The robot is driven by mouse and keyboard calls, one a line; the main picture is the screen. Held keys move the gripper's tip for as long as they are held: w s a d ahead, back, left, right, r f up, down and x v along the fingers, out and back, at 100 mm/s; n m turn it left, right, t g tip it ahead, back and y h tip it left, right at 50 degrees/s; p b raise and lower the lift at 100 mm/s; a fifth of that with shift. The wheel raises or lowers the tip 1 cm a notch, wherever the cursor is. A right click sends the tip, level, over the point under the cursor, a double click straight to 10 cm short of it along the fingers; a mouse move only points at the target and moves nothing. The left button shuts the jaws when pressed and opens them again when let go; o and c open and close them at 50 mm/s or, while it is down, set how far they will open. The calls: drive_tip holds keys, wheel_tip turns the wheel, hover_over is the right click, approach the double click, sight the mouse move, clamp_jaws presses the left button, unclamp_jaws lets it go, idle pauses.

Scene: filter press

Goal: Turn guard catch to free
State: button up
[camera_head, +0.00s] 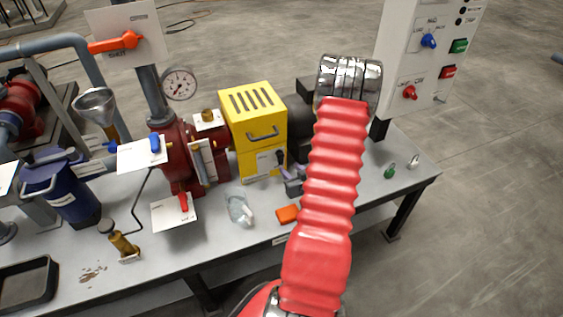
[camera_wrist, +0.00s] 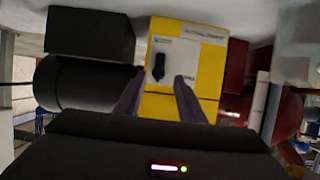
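The yellow guard (camera_head: 254,115) stands on the bench in the head view, with a white label plate (camera_head: 265,164) low on its front. In the wrist view the plate (camera_wrist: 190,62) fills the upper middle, and the black guard catch (camera_wrist: 159,66) on it points along the picture's vertical. My gripper (camera_wrist: 160,80) faces the plate with its fingers apart. The catch shows between and just beyond the fingertips, with no contact visible. In the head view my gripper (camera_head: 286,168) is close to the plate, partly hidden by my red arm. The label's words are too small to read.
A dark red pump (camera_head: 176,150) with valve plates stands left of the guard, and a black motor (camera_head: 299,125) right of it. A rag (camera_head: 239,208) and an orange block (camera_head: 287,214) lie in front. A control panel (camera_head: 430,50) rises at the back right.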

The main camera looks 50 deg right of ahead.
sight(281, 160)
drive_tip(key=x, duration=0.9)
drive_tip(key=shift+w+f, duration=0.15)
drive_tip(key=shift+w, duration=0.05)
drive_tip(key=c, duration=0.9)
drive_tip(key=shift+a, duration=0.15)
clamp_jaws()
